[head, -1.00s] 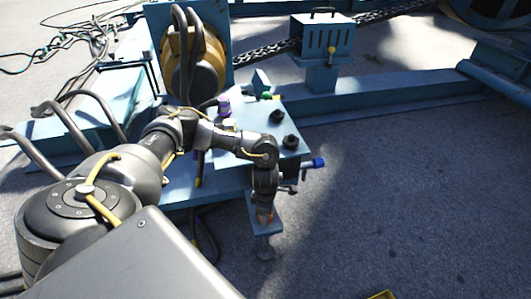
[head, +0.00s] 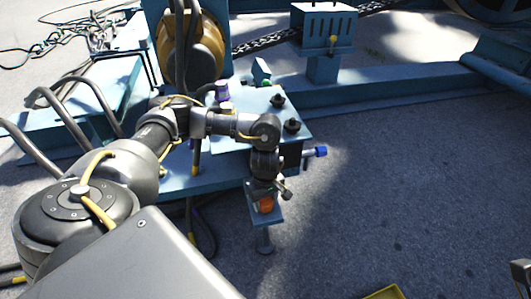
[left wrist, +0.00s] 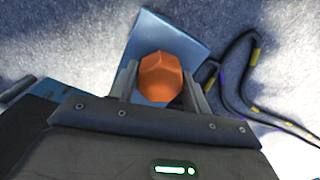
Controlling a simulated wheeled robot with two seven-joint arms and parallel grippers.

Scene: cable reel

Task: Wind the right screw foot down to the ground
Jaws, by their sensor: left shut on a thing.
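The right screw foot has an orange hexagonal head (head: 265,205) above a blue bracket plate (head: 268,218). Its stem and round pad (head: 265,247) hang below the plate; I cannot tell whether the pad touches the ground. My left gripper (head: 263,197) comes down on the head from above and is shut on it. In the left wrist view, the orange head (left wrist: 161,79) sits between the two fingers (left wrist: 162,90), with the blue plate (left wrist: 170,40) behind it. A grey part at the lower right edge, probably my right gripper (head: 521,272), is cut off, so its jaws cannot be judged.
The blue machine deck (head: 265,125) with black knobs stands just behind my left wrist. A blue-capped rod (head: 318,152) sticks out to the right of it. Dark hoses (left wrist: 240,80) lie on the ground beside the foot. A yellow-edged container (head: 385,293) shows at the bottom. Pavement at right is clear.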

